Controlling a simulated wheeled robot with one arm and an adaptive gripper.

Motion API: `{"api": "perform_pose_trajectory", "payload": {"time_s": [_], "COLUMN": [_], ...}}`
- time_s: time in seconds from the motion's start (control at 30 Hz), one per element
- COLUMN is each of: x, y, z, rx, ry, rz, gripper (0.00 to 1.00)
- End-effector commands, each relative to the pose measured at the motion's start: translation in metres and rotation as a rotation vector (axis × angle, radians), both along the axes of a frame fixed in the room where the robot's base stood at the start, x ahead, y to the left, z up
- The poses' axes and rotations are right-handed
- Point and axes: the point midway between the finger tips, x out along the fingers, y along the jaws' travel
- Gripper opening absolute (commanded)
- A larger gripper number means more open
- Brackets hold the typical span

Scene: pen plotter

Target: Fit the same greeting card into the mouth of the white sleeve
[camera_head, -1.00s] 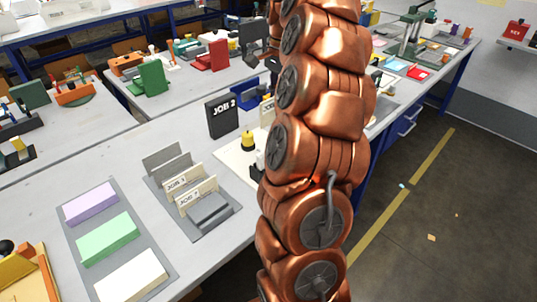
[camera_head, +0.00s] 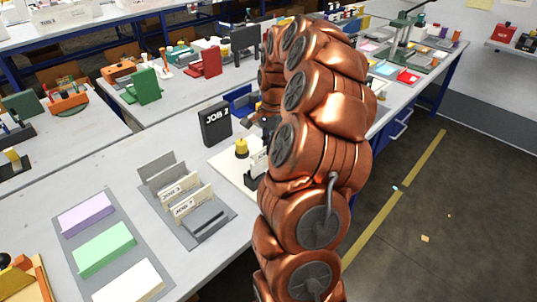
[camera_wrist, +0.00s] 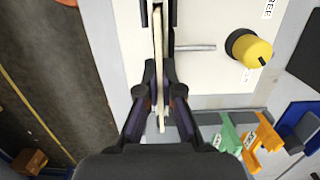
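In the wrist view, a thin cream card (camera_wrist: 159,45) stands edge-on between the two fingers of my gripper (camera_wrist: 160,75). The fingers lie very close to its faces; I cannot tell whether they touch. The card also stands near a black clamp on the plotter in the head view (camera_head: 258,164), partly hidden by my arm. My gripper is hidden behind my arm there. The white sleeve (camera_head: 130,283) lies on a grey tray (camera_head: 140,252) at the front left, nearest the bottom. Its mouth cannot be made out.
Green (camera_head: 104,250) and purple (camera_head: 86,213) sleeves share the tray. A grey rack (camera_head: 208,221) with upright cards stands beside it. The plotter has a yellow knob (camera_head: 241,147). A dark JOB 2 sign (camera_head: 216,124) stands behind it. Bare table lies left of the sign.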

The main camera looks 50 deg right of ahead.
Motion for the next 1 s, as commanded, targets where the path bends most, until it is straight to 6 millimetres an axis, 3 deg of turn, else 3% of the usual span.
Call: {"api": "perform_pose_trajectory", "payload": {"time_s": [0.37, 0.77, 0.8, 1.0], "x": [-0.001, 0.0, 0.0, 0.0], "y": [0.001, 0.0, 0.0, 0.0], "z": [-0.038, -0.044, -0.043, -0.042], "rx": [0.001, -0.001, -0.001, -0.001], "ry": [0.002, -0.001, -0.001, -0.001], "rz": [0.001, 0.0, 0.0, 0.001], "gripper": [0.0, 0.0, 0.07, 0.28]}}
